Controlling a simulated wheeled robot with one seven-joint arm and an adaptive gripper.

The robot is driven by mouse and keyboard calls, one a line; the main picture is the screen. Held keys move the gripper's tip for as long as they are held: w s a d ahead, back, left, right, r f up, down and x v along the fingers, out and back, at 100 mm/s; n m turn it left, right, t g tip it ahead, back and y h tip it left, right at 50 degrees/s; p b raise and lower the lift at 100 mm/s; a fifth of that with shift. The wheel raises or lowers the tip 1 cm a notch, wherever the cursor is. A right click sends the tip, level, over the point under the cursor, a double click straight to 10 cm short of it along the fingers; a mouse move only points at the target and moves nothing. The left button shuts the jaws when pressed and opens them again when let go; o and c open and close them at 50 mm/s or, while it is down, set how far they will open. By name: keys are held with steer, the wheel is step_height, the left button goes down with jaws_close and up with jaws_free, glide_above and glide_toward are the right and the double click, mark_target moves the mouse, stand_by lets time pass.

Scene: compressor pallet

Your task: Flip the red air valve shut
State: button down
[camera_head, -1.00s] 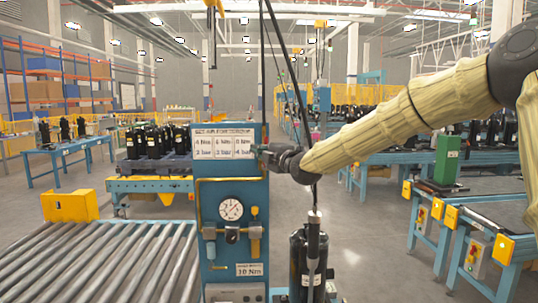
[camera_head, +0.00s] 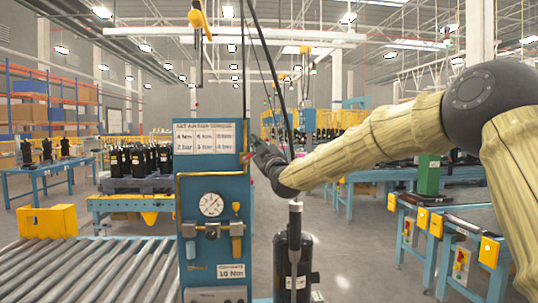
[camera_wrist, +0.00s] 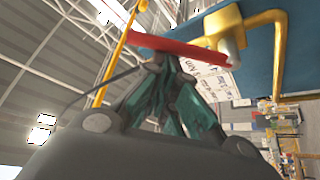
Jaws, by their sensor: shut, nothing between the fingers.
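The red air valve lever (camera_wrist: 180,48) shows in the wrist view as a flat bar slanting across the top, joined at its right end to a yellow valve fitting (camera_wrist: 226,28). My gripper (camera_wrist: 166,66) is shut and empty. Its fingertips are at the lever's underside in the picture; I cannot tell whether they touch it. In the head view my gripper (camera_head: 258,146) is beside the upper right edge of the blue panel (camera_head: 212,262). The lever is too small or hidden to make out clearly there.
A yellow pipe (camera_wrist: 283,52) bends near the valve. The panel bears a gauge (camera_head: 211,204) and a white pressure sign (camera_head: 204,137). A black cylinder (camera_head: 293,262) stands below my arm. Roller conveyor (camera_head: 85,270) lies left; open floor is right of the cylinder.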

steer(key=shift+w+d+f+m+t+h+b, duration=0.1)
steer(key=shift+d+f+m+t+h+b, duration=0.5)
steer(key=shift+m+h+b, duration=1.1)
steer(key=shift+s+d+f+m+t+h+b, duration=0.1)
steer(key=shift+d+f+m+t+h+b, duration=0.55)
steer(key=shift+m, duration=2)
steer(key=shift+w+d+f+m+t+h+b, duration=0.1)
steer(key=shift+d+f+m+t+h+b, duration=0.4)
steer(key=shift+m+h, duration=1.45)
steer(key=shift+a+f+m+g+b, duration=0.2)
steer(key=shift+a+m+g+b, duration=0.1)
steer(key=shift+m, duration=0.1)
steer(key=shift+r, duration=0.15)
step_height(320, 180, up, 4)
steer(key=p, duration=0.2)
steer(key=b+v, duration=0.1)
steer(key=v, duration=0.9)
steer(key=shift+s+d+f, duration=0.3)
